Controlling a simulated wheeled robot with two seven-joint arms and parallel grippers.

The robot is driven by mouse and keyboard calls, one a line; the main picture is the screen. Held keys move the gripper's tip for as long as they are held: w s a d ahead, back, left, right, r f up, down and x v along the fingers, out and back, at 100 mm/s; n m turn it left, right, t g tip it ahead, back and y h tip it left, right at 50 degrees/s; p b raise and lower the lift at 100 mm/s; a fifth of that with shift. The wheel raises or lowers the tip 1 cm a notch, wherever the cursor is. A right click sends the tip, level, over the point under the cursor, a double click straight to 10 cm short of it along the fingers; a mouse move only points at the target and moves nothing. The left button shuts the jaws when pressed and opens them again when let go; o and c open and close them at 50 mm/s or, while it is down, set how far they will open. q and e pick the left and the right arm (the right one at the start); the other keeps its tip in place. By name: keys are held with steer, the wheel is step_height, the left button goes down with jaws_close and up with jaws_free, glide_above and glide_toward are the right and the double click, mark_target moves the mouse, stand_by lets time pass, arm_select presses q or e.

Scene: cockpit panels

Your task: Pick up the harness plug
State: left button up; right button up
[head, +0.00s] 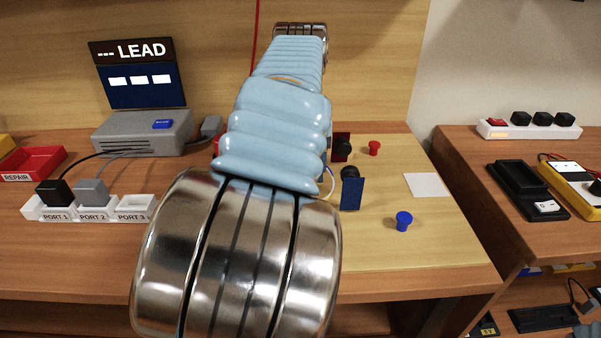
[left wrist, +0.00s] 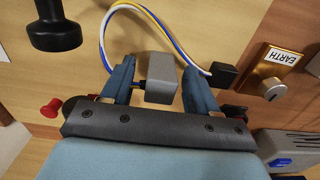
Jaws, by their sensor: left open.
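The harness plug, a grey block (left wrist: 160,88), sits between the fingers of my left gripper (left wrist: 158,70) in the left wrist view. The gripper is open, with one blue finger on each side of the block and a narrow gap visible, wider on the right. White, blue and yellow wires (left wrist: 147,12) loop from the block's left side to a black connector (left wrist: 223,75). In the head view my arm hides the gripper and the plug; only a bit of pale wire shows beside it. My right gripper is in neither view.
A brass EARTH plate (left wrist: 272,70) with a knob and a black handle (left wrist: 55,28) are near the plug. A blue knob (head: 403,221) and a red knob (head: 374,148) stand on the board. White port sockets (head: 135,207) and a grey box (head: 140,133) are on the left.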

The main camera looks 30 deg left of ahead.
arm_select(q)
steer(key=c, duration=1)
steer(key=shift+c, duration=0.2)
